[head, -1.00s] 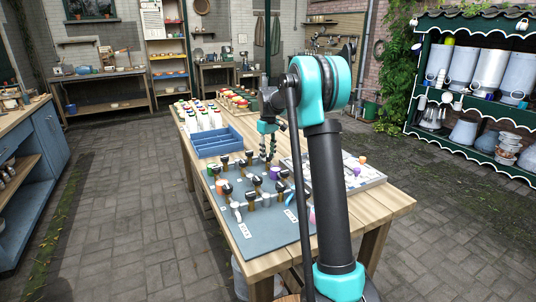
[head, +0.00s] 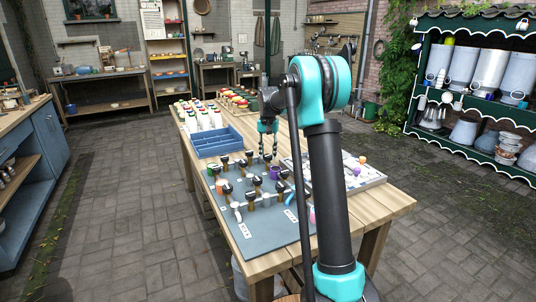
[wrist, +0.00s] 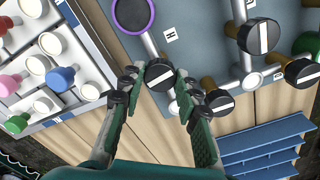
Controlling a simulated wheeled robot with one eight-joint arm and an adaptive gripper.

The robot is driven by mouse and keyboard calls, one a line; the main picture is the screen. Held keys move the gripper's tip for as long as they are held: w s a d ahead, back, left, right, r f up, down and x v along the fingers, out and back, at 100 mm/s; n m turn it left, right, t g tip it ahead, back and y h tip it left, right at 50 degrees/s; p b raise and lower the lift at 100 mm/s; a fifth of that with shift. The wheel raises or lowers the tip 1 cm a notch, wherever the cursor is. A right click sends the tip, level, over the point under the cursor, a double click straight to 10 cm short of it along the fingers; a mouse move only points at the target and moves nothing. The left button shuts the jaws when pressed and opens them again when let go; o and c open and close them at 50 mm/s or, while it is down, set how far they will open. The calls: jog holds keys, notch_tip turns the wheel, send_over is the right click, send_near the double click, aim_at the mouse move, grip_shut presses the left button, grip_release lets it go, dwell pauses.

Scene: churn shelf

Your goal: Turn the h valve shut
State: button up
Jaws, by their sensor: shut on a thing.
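The h valve (wrist: 159,75) is a round black knob with a white bar across its top, in the wrist view. A pipe runs from it past a white label with an H (wrist: 170,35). The white bar lies at a slant, across the line of the pipe. My gripper (wrist: 158,80) has one finger on each side of the knob and is shut on it. In the head view my gripper (head: 268,153) reaches down at the far part of the grey valve board (head: 262,228). The knob's contact there is too small to make out.
Other black-knobbed valves (wrist: 261,35) stand close by on the board. A purple-rimmed cup (wrist: 132,14) is near the H label. A blue divided tray (head: 218,143) lies beyond the board. A pale board with coloured knobs (head: 350,175) lies to the right.

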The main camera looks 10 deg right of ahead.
aim_at(268, 155)
jog(key=shift+m, duration=0.8)
jog(key=o, duration=1.2)
jog(key=shift+c, duration=0.2)
notch_tip(268, 155, up, 12)
